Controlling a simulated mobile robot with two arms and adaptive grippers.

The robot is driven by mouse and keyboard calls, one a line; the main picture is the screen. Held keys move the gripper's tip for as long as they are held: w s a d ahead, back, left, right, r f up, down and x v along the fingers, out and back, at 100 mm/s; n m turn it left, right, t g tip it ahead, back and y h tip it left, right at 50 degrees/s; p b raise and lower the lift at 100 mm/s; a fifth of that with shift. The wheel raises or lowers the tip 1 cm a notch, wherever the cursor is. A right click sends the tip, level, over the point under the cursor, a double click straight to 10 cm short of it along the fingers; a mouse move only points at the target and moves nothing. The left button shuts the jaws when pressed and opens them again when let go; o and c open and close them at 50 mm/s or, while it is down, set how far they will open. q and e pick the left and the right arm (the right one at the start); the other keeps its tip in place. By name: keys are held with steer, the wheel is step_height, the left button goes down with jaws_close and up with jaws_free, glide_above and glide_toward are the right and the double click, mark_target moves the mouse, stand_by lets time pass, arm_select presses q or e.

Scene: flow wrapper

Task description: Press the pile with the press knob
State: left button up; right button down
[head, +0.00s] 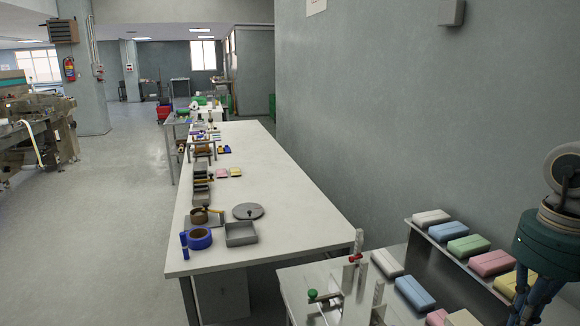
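At the bottom, on the near metal table, stands a small metal fixture with upright posts (359,248). A green knob (312,294) sits at its left on a rod, and a red piece shows on the rear post. I cannot tell which part is the press knob. No pile can be made out; the fixture's lower part is cut off by the frame. My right gripper (527,298) hangs at the lower right in front of the coloured packs, right of the fixture and apart from it. Its fingertips are not clear. My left gripper is not in view.
Coloured packs (468,245) lie in a row on a raised shelf, with more packs (413,293) on the table below. A long white table (290,215) behind holds a blue tape roll (199,239), a grey tray (240,234) and a round disc (248,211). A grey wall stands right.

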step_height(320, 180, up, 15)
steer(key=p, duration=0.9)
steer(key=shift+w+f, duration=0.15)
